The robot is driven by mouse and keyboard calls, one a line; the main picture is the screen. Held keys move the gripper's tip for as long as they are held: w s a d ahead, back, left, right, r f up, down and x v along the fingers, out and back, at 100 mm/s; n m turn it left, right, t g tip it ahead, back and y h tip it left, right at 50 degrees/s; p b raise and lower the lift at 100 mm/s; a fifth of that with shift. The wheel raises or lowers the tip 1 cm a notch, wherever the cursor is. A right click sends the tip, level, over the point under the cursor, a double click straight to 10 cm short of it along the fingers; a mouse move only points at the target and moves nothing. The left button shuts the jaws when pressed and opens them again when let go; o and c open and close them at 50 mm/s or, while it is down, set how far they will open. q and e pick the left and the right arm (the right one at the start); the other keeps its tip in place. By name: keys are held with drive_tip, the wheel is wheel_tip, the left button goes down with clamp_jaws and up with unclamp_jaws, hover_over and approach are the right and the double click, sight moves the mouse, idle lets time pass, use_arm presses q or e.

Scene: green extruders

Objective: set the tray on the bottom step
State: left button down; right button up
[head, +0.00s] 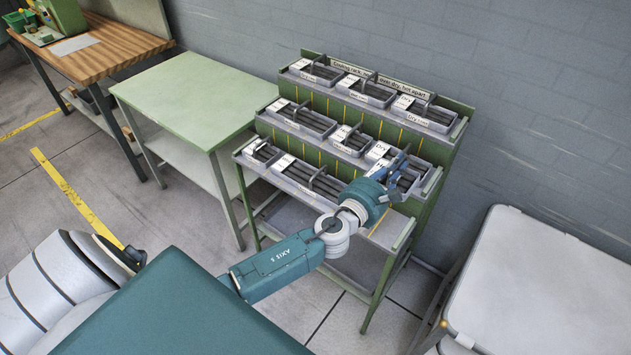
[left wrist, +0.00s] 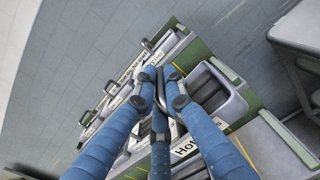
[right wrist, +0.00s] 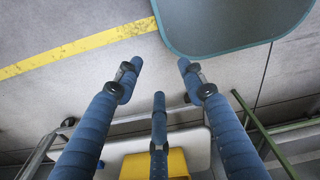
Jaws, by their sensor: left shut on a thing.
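The stepped green rack (head: 455,150) has three steps of grey trays with dark contents and white labels. My right gripper (right wrist: 160,72) is open and empty above the floor.
Other trays (head: 308,180) stand close to the left on the bottom step, and the middle-step trays (head: 297,119) are just behind. A pale green table (head: 185,95) stands left of the rack. A grey-topped cart (head: 540,285) stands at the right.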

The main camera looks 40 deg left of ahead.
use_arm(q)
drive_tip(key=shift+w+a+r, duration=0.15)
drive_tip(key=shift+w+r, duration=0.25)
drive_tip(key=shift+w, duration=0.05)
drive_tip(key=r+b, duration=0.1)
drive_tip(key=b, duration=0.4)
drive_tip(key=shift+w+b, duration=0.35)
drive_tip(key=b, duration=0.5)
drive_tip(key=shift+f+m, duration=0.4)
drive_tip(key=shift+s+f+b, duration=0.1)
drive_tip(key=shift+s+b, duration=0.1)
drive_tip(key=shift+b, duration=0.4)
drive_tip(key=shift+s+d, duration=0.2)
drive_tip(key=shift+s, duration=0.05)
wheel_tip(320, 180, down, 19)
drive_tip(key=b, duration=0.7)
drive_tip(key=shift+f, duration=0.5)
